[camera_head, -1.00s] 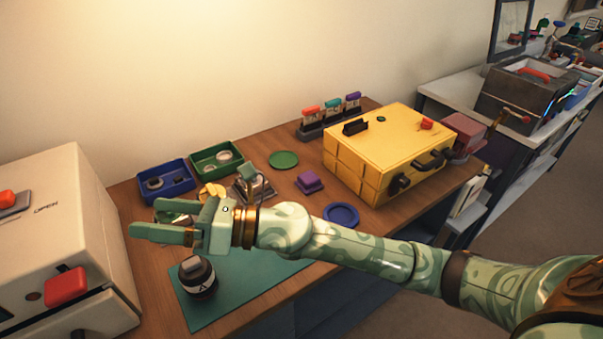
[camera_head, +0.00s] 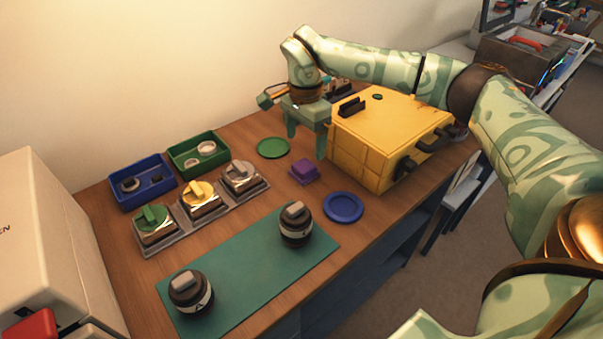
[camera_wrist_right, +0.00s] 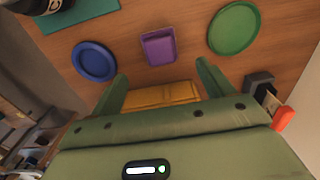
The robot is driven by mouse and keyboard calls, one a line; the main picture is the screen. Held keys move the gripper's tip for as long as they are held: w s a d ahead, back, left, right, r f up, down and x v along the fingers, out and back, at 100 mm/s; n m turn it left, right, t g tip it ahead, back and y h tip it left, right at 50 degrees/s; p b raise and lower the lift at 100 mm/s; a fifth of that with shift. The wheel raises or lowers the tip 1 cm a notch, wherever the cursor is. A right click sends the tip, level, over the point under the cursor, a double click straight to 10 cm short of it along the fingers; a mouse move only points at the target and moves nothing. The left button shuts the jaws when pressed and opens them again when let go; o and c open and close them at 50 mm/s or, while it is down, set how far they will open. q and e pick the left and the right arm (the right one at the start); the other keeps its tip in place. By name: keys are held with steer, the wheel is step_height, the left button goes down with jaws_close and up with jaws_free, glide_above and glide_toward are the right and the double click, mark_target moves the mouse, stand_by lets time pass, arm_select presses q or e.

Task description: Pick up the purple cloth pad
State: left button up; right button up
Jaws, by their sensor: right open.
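My right gripper (camera_head: 306,145) is open and empty, pointing down just behind the pad, next to the yellow case. Its two fingers also show in the right wrist view (camera_wrist_right: 158,85). The gripper does not touch the pad. My left gripper is not in view.
A yellow case (camera_head: 385,140) stands close right of the gripper. A green disc (camera_head: 273,148) and a blue dish (camera_head: 343,207) flank the pad.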

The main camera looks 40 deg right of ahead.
mark_target(304, 165)
step_height(304, 165, down, 3)
steer(key=shift+f+b, duration=0.2)
steer(key=shift+b, duration=0.15)
step_height(304, 165, down, 5)
steer(key=shift+f+b, duration=0.15)
steer(key=shift+b, duration=1.1)
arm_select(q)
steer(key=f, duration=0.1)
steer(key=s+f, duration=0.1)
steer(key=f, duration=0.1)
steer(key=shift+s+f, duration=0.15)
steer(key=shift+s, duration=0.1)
arm_select(e)
steer(key=c, duration=1.1)
